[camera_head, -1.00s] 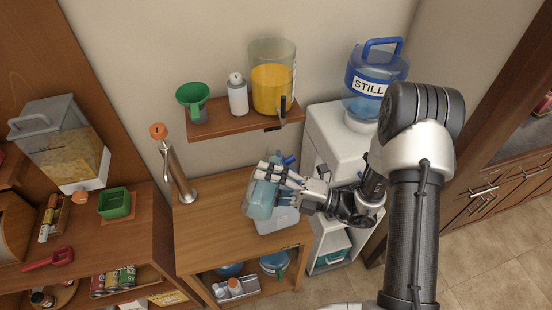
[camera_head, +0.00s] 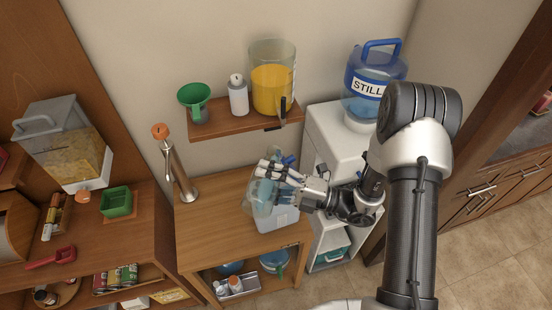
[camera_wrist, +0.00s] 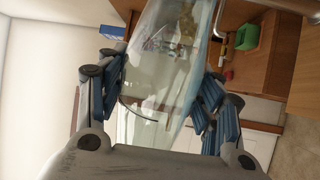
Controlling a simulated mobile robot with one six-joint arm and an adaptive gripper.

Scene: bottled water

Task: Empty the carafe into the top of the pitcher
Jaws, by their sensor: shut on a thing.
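The clear, bluish carafe (camera_head: 259,200) is tipped over above the wooden stand, and my gripper (camera_head: 275,176) is shut around it. In the wrist view the carafe (camera_wrist: 165,75) lies between the blue-padded fingers and looks mostly clear. A pale, translucent pitcher (camera_head: 283,219) stands on the stand just below and to the right of the carafe. The carafe overlaps it in the head view. The pitcher's top is largely hidden by the carafe and fingers, so I cannot tell whether they touch.
A tall metal tap (camera_head: 177,170) rises left of the pitcher on the stand (camera_head: 215,215). A wall shelf (camera_head: 225,128) above holds a green funnel, a white bottle and a yellow-filled jug (camera_head: 270,90). The white water dispenser (camera_head: 335,140) stands close on the right.

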